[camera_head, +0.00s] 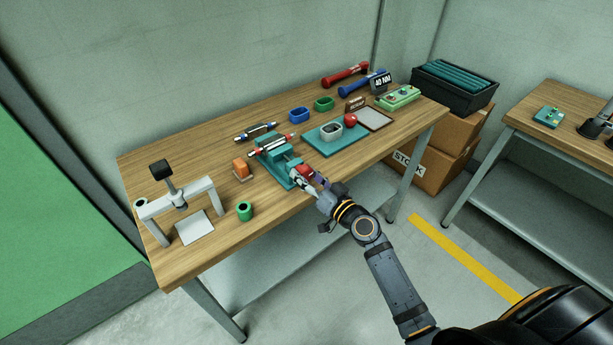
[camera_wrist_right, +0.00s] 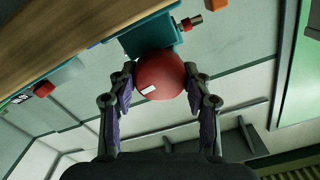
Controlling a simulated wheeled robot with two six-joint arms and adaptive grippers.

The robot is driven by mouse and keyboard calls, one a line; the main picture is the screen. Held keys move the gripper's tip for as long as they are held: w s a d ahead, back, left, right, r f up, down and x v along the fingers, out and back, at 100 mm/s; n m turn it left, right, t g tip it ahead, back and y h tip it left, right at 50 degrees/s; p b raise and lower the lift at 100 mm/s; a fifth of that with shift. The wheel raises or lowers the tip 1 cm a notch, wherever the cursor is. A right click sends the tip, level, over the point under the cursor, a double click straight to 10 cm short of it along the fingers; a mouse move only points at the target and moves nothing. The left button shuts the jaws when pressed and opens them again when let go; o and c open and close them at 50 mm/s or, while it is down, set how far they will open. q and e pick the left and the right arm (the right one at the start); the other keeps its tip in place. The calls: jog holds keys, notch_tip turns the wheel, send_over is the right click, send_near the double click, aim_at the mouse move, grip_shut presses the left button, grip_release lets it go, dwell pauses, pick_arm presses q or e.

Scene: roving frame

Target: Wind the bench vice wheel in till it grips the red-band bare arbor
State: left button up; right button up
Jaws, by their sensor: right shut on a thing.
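The teal bench vice (camera_head: 283,160) stands near the front edge of the wooden bench. The red-band bare arbor (camera_head: 284,141) lies across the top at its jaws; I cannot tell if the jaws touch it. The red vice wheel (camera_head: 304,170) faces the front edge. My right gripper (camera_head: 312,176) is shut on this wheel. In the right wrist view, the red wheel (camera_wrist_right: 163,76) sits between the two fingers of the gripper (camera_wrist_right: 160,82), with the teal vice end (camera_wrist_right: 150,37) behind it. My left gripper is not in view.
A blue-marked arbor (camera_head: 255,131) lies behind the vice. A teal mat (camera_head: 318,143) with a cup lies to the right.

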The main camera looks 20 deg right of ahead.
jog(key=m, duration=0.5)
jog(key=shift+m, duration=2.2)
jog(key=o, duration=1.2)
jog(key=shift+c, duration=0.2)
jog(key=v, duration=0.7)
jog(key=shift+s, duration=0.2)
jog(key=shift+d, duration=0.1)
